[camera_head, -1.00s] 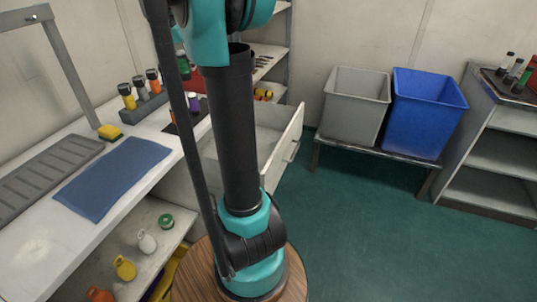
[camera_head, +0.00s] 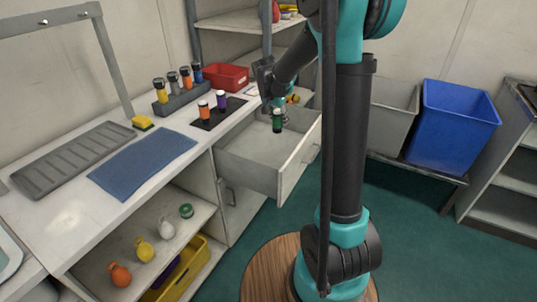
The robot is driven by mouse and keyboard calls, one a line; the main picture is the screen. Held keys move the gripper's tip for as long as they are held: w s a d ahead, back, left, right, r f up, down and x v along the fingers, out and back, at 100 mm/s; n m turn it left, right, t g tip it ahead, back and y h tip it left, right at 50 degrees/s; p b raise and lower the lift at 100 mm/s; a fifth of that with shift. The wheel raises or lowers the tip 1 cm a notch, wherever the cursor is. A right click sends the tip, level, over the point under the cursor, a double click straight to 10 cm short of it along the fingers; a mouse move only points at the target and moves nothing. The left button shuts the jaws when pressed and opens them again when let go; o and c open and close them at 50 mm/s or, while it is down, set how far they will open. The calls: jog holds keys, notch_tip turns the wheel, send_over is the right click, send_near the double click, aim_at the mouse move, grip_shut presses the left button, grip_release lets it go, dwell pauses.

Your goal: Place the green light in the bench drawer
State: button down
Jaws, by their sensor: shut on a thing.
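The light looks to be above the drawer floor, apart from the walls. The fingertips are small and partly blurred in this view. The drawer's visible floor is bare.
Grey and blue bins (camera_head: 452,122) stand at right.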

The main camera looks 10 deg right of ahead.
notch_tip(320, 180, down, 20)
jog(key=shift+a+r, duration=0.1)
jog(key=shift+a, duration=0.05)
dwell(0.4)
jog(key=c, duration=1.1)
grip_release()
jog(key=shift+o, duration=0.2)
jog(key=v, duration=1.2)
